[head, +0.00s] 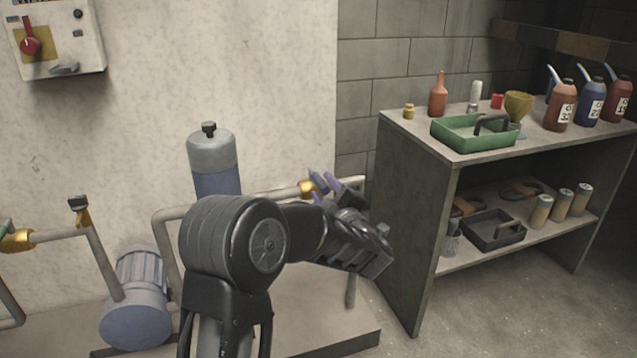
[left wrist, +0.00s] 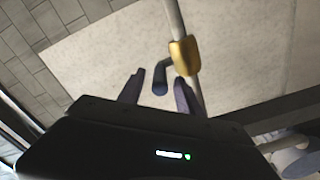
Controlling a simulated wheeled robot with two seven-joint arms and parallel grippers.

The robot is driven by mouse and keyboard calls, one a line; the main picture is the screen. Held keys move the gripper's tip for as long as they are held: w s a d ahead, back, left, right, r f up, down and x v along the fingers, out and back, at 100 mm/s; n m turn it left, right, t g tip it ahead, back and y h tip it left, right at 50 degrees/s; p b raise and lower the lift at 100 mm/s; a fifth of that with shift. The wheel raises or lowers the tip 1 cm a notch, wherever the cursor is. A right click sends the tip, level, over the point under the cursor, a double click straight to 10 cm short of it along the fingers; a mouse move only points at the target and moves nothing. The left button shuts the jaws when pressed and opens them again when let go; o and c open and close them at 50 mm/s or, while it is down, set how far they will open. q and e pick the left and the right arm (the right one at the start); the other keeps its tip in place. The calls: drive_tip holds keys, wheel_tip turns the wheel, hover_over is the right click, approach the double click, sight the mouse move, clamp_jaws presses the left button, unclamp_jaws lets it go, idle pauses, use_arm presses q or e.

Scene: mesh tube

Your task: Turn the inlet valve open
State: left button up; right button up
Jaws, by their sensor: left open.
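A brass valve (head: 307,188) with a blue lever (head: 318,180) sits on a pale pipe right of the tank. In the left wrist view, the brass body (left wrist: 184,56) shows on the pipe with the blue lever (left wrist: 160,80) sticking out to the left. My left gripper (head: 334,188) is open at this valve, its fingers on either side of the lever's end. I cannot tell whether a finger touches it. Another brass valve (head: 18,240) with a green handle is at the far left, and one with a dark handle (head: 78,203) stands nearer. My right gripper is out of view.
A blue-grey tank (head: 212,160) stands behind my left arm, and a blue motor-like pump (head: 135,305) is at lower left. A shelf unit (head: 400,210) with a green tray (head: 452,140) and bottles stands right of my gripper. A switch box (head: 85,45) hangs on the wall.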

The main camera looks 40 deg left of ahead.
sight(318, 180)
use_arm(q)
drive_tip(key=b+x, duration=0.1)
drive_tip(key=x, duration=0.4)
clamp_jaws()
idle(0.4)
idle(1.0)
